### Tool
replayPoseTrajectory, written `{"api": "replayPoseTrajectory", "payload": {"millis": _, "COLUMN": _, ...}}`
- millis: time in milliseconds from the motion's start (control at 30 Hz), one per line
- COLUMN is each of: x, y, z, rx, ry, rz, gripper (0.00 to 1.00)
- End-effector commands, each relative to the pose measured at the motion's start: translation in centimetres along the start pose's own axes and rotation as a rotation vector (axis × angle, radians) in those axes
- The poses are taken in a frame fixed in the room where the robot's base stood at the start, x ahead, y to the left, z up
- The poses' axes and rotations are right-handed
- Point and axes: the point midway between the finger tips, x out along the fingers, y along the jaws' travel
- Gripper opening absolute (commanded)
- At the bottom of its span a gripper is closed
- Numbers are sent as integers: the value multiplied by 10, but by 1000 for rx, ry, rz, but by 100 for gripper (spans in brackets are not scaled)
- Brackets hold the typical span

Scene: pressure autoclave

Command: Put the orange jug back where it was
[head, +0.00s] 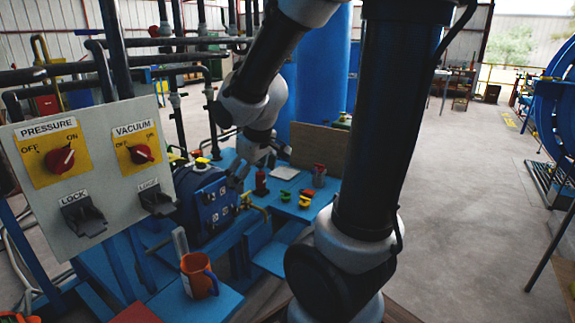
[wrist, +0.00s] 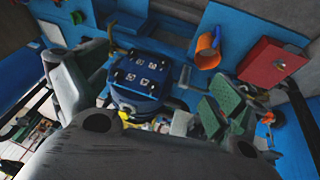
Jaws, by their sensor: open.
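The orange jug (head: 196,276) stands upright on a low blue shelf in front of the autoclave, with its handle to the right. In the wrist view the jug (wrist: 207,50) is at the upper right, on the blue surface beside a red box. My gripper (head: 240,178) is beside the blue autoclave vessel (head: 212,205), above and behind the jug, and well apart from it. In the wrist view my gripper (wrist: 145,78) is open, its fingers spread to either side of the vessel, with nothing held between them.
A control panel (head: 92,165) with red knobs and levers stands at the left. The red box (wrist: 271,63) lies near the jug. Open floor is at the right.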

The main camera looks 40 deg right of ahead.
Motion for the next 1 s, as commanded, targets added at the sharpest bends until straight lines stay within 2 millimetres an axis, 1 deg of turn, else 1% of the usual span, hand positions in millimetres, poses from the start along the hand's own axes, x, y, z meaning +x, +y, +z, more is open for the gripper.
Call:
{"api": "replayPoseTrajectory", "payload": {"millis": 33, "x": -28, "y": 4, "z": 11, "rx": 49, "ry": 11, "rz": 7, "gripper": 96}}
{"api": "replayPoseTrajectory", "payload": {"millis": 100, "x": -61, "y": 4, "z": 32, "rx": 115, "ry": 4, "rz": 0, "gripper": 96}}
{"api": "replayPoseTrajectory", "payload": {"millis": 200, "x": -97, "y": -2, "z": 62, "rx": 189, "ry": -3, "rz": -26, "gripper": 96}}
{"api": "replayPoseTrajectory", "payload": {"millis": 300, "x": -122, "y": -12, "z": 86, "rx": 235, "ry": -7, "rz": -56, "gripper": 96}}
{"api": "replayPoseTrajectory", "payload": {"millis": 333, "x": -127, "y": -15, "z": 91, "rx": 245, "ry": -9, "rz": -65, "gripper": 96}}
{"api": "replayPoseTrajectory", "payload": {"millis": 400, "x": -135, "y": -20, "z": 101, "rx": 260, "ry": -12, "rz": -80, "gripper": 96}}
{"api": "replayPoseTrajectory", "payload": {"millis": 500, "x": -141, "y": -23, "z": 108, "rx": 269, "ry": -15, "rz": -91, "gripper": 96}}
{"api": "replayPoseTrajectory", "payload": {"millis": 1000, "x": -141, "y": -24, "z": 109, "rx": 270, "ry": -17, "rz": -92, "gripper": 96}}
